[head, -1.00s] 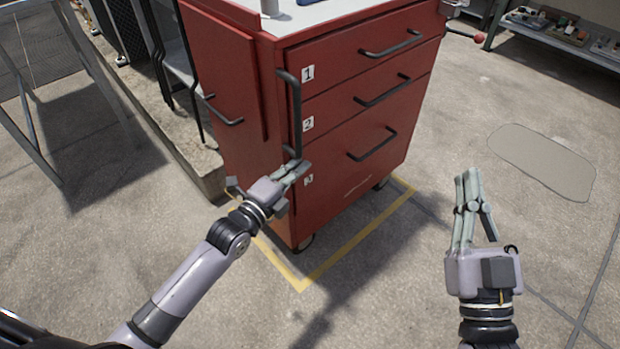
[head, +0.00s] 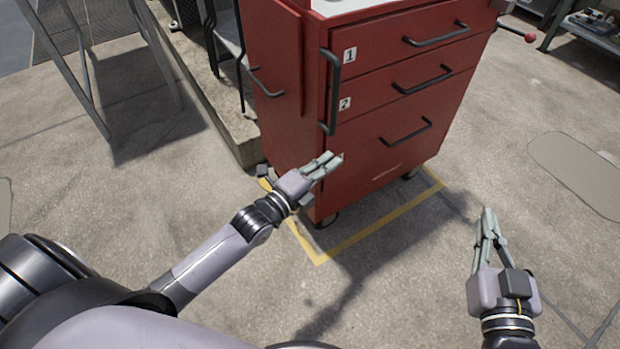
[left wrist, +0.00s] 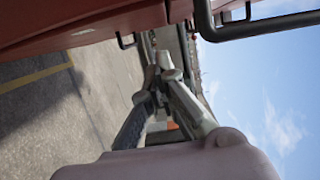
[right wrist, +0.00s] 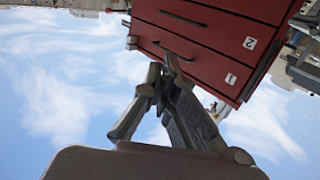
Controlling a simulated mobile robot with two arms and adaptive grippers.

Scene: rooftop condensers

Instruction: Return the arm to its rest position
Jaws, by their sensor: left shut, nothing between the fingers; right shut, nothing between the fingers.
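My left gripper (head: 328,163) is shut and empty. In the head view it overlaps the lower front corner of the red tool cart, near the bottom drawer; I cannot tell whether it touches. Its closed fingers also show in the left wrist view (left wrist: 163,75). My right gripper (head: 487,215) is shut and empty, out over the floor to the right of the cart. Its fingers meet in the right wrist view (right wrist: 165,65), with the cart's drawers behind them.
The red cart (head: 365,165) has numbered drawers with black handles and stands within a yellow floor outline (head: 372,229). A metal frame stands at upper left, beside a concrete curb (head: 222,105). A shelf (head: 590,50) is at upper right. Floor in front is clear.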

